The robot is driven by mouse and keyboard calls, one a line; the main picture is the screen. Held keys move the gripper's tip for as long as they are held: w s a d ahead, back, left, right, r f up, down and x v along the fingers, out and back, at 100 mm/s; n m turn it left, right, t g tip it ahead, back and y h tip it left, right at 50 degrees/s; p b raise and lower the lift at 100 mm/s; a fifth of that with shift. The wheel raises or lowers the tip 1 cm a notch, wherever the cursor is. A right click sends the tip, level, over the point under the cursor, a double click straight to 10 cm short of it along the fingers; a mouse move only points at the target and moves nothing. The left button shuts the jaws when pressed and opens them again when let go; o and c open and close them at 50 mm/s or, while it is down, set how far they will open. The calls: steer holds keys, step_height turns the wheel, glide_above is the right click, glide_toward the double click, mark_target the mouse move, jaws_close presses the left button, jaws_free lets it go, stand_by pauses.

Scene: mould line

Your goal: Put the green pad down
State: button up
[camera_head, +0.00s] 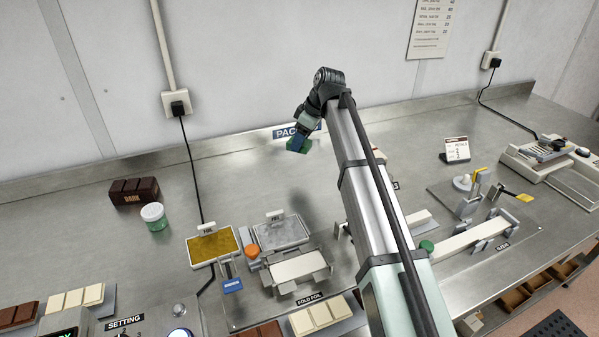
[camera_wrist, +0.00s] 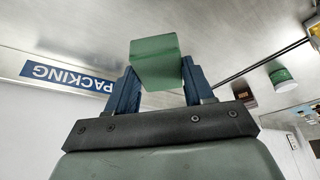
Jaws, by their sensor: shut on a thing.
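The green pad (camera_wrist: 156,60) is a small green block. My gripper (camera_wrist: 155,85) is shut on it, with one blue finger on each side, in the wrist view. In the head view my gripper (camera_head: 303,140) is at the back of the bench, in front of the blue PACKING label. The green pad (camera_head: 297,146) shows there just below the fingers, partly hidden by them. I cannot tell how high it is above the bench.
The PACKING label (camera_head: 290,132) is at the back wall edge. A dark box (camera_head: 134,191) and a green-and-white jar (camera_head: 154,217) stand at the left. Gold foil tray (camera_head: 212,246), grey tray (camera_head: 274,232) and fixtures fill the front. The steel bench (camera_head: 240,175) around the gripper is clear.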

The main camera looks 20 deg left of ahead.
mark_target(310, 148)
steer(key=shift+f, duration=4.8)
steer(key=shift+f, duration=0.1)
steer(key=o, duration=1)
steer(key=v, duration=1.2)
steer(key=shift+o, duration=0.5)
